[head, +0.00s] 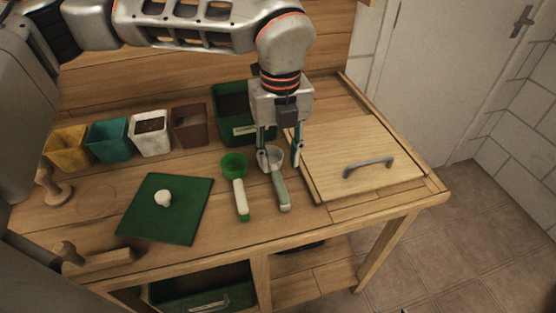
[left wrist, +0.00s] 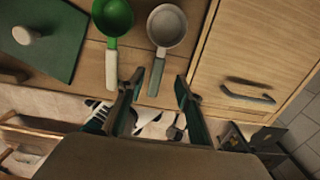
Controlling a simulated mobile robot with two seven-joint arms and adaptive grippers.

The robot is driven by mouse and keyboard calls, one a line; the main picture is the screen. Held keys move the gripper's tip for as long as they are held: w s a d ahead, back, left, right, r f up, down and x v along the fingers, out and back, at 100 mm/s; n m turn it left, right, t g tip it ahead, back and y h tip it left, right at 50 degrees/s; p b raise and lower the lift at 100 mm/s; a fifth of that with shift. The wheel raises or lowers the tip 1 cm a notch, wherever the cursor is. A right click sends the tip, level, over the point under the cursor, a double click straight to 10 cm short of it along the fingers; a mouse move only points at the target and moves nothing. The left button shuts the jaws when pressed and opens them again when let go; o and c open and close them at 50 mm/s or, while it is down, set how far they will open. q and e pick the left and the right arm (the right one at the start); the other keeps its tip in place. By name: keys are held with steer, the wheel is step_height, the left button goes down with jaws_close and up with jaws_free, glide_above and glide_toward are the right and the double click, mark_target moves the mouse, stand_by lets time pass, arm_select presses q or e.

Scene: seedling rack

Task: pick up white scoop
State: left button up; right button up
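The white scoop (head: 274,156) lies on the wooden bench, its bowl toward the back and its grey-green handle toward the front edge. In the left wrist view, the white scoop (left wrist: 167,27) has its bowl beyond the fingertips and its handle pointing in between them. My left gripper (head: 280,163) points down over it, open, with one finger on each side. In the left wrist view, my left gripper (left wrist: 158,82) is empty; I cannot tell whether a finger touches the scoop. My right gripper is not in view.
A green scoop (head: 233,165) with a white handle lies close left of the white scoop. A wooden lid (head: 350,148) with a grey handle is close right.

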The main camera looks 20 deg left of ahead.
mark_target(278, 178)
arm_select(q)
steer(key=shift+s+f, duration=0.3)
steer(key=shift+f, duration=0.6)
step_height(278, 178, down, 5)
steer(key=shift+a+f, duration=0.1)
jaws_close()
